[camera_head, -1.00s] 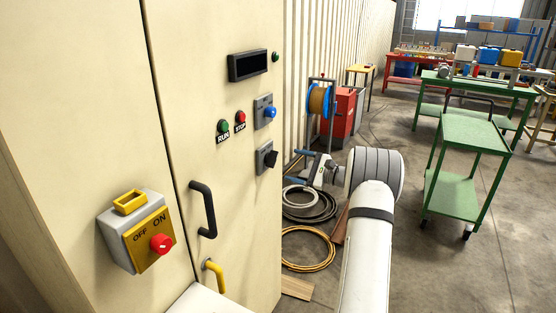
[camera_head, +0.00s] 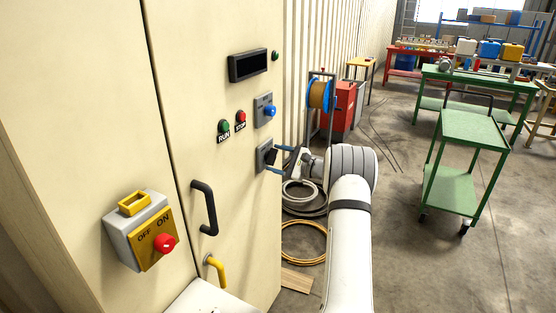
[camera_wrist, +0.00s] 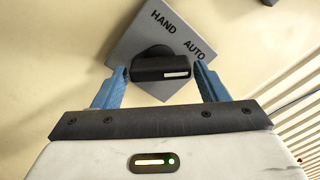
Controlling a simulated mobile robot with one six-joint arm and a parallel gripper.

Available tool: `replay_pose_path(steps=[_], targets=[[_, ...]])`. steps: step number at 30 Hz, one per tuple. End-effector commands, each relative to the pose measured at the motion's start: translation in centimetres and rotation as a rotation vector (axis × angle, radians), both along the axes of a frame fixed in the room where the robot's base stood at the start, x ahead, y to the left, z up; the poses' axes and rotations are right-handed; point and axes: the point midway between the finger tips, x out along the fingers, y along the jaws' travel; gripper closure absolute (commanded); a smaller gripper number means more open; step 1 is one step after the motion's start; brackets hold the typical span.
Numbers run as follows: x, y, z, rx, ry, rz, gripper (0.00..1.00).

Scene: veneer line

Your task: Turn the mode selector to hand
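The mode selector is a black bar knob (camera_wrist: 160,70) on a grey plate (camera_wrist: 128,45) marked HAND and AUTO in the wrist view. The knob's white mark is at its right end, on the AUTO side. In the head view the selector's plate (camera_head: 261,160) is on the cabinet door, below the blue knob. My gripper (camera_wrist: 159,74) is open, with its blue fingers at either end of the knob. The right fingertip is very near the marked end; I cannot tell whether it touches. The fingers also show at the selector in the head view (camera_head: 277,158).
Hoses (camera_head: 304,242) lie on the floor behind my arm. A green cart (camera_head: 472,130) stands right.

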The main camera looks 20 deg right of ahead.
Motion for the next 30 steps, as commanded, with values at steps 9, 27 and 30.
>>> replay_pose_path(steps=[9, 27, 30], targets=[[0.0, 0.0, 0.0, 0.0, 0.0, 0.0, 0.59], [-0.1, -0.2, -0.9, -0.098, -0.077, -0.001, 0.66], [-0.1, -0.2, -1.1, -0.15, -0.117, -0.001, 0.66]])
